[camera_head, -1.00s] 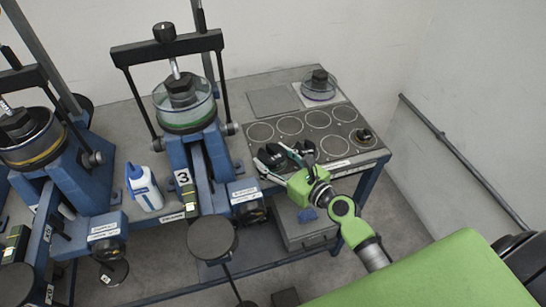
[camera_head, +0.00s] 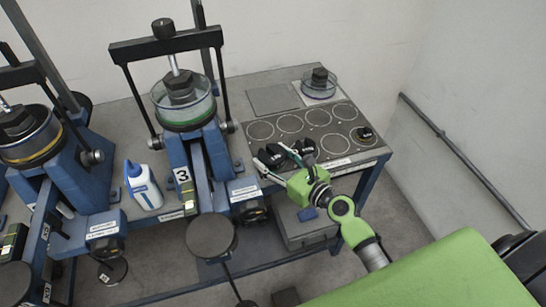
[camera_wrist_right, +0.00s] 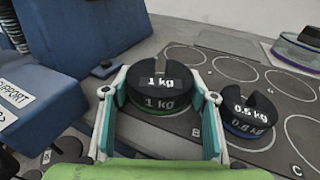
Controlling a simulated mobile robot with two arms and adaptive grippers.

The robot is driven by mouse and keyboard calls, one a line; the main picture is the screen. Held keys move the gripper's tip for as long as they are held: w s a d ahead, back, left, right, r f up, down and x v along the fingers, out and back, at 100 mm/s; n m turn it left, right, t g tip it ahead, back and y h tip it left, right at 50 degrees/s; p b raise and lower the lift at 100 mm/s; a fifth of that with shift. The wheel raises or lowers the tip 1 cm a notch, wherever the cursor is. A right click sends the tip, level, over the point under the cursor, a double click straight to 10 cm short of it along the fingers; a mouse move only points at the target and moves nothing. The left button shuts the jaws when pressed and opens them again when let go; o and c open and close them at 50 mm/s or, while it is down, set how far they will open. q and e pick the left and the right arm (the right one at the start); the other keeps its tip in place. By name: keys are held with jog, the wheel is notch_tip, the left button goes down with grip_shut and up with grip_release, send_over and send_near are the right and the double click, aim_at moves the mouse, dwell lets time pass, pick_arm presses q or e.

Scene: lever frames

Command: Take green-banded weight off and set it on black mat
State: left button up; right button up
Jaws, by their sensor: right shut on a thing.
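The green-banded weight (camera_wrist_right: 158,88) is a slotted black disc marked 1 kg, with a green line at its lower edge. In the right wrist view it is upright between the two fingers of my right gripper (camera_wrist_right: 163,82), which is shut on it. In the head view my right gripper (camera_head: 272,156) and the weight are over the near left part of the dark mat (camera_head: 317,133), which has ring outlines. I cannot tell if the weight touches the mat. My left gripper is not in view.
A blue-banded 0.5 kg weight (camera_wrist_right: 250,118) stands close to the right finger. Another small weight (camera_head: 364,135) is at the mat's right. A purple-banded dish (camera_head: 319,84) stands behind. Lever frame 3 (camera_head: 184,105) rises on the left. The middle rings are clear.

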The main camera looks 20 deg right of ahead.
jog(key=shift+w+r, duration=0.1)
jog(key=shift+r, duration=0.15)
